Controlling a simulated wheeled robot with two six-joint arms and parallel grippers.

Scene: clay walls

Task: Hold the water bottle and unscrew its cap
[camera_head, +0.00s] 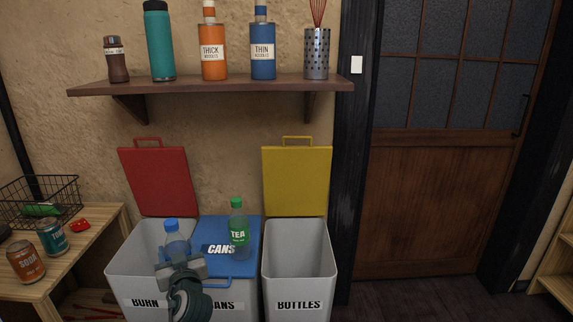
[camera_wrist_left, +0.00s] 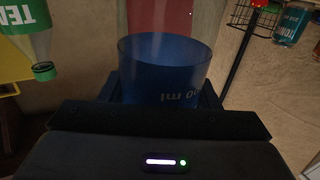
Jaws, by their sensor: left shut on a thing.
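The water bottle (camera_head: 176,246) is clear with a blue cap (camera_head: 171,225) on top and looks upright. My left gripper (camera_head: 180,268) is shut on its lower body, in front of the bin with the red lid. In the left wrist view the bottle's see-through blue body (camera_wrist_left: 165,65) sits between the fingers, with part of a volume print visible. The cap cannot be made out there. My right gripper is not in view.
A tea bottle (camera_head: 239,230) with a green cap stands on the closed blue CANS lid (camera_head: 215,262), close right of the held bottle. The bins with red (camera_head: 160,180) and yellow (camera_head: 297,180) lids are open. A wooden table (camera_head: 100,222) with cans is at left; a shelf (camera_head: 210,87) is above.

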